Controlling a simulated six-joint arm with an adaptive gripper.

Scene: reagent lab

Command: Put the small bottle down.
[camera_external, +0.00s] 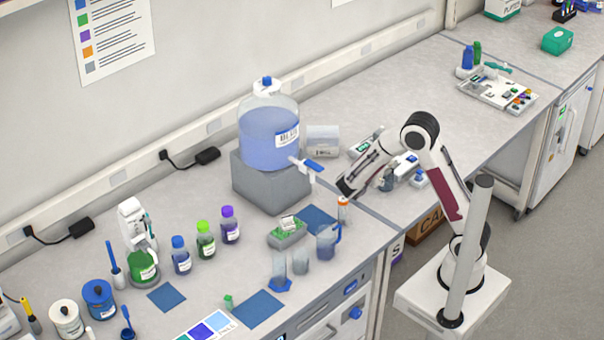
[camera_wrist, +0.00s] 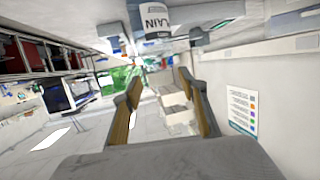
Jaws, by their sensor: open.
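A small pale bottle with an orange cap (camera_external: 343,208) stands on the bench near its front edge in the external view. I cannot tell whether it is the task's small bottle. My gripper (camera_external: 344,190) is just above it, angled down and to the left; any contact is too small to tell. In the wrist view my gripper (camera_wrist: 164,105) is open, its two fingers wide apart. No bottle shows between them there. A container labelled with letters ending in "LAIN" (camera_wrist: 156,20) is at the top, beyond the fingers.
A large blue-liquid carboy (camera_external: 268,130) stands on a grey block (camera_external: 268,183) left of my gripper. A blue mat (camera_external: 318,220), a green-topped rack (camera_external: 287,232) and a blue-tinted jug (camera_external: 327,243) are close by. Several capped bottles stand further left.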

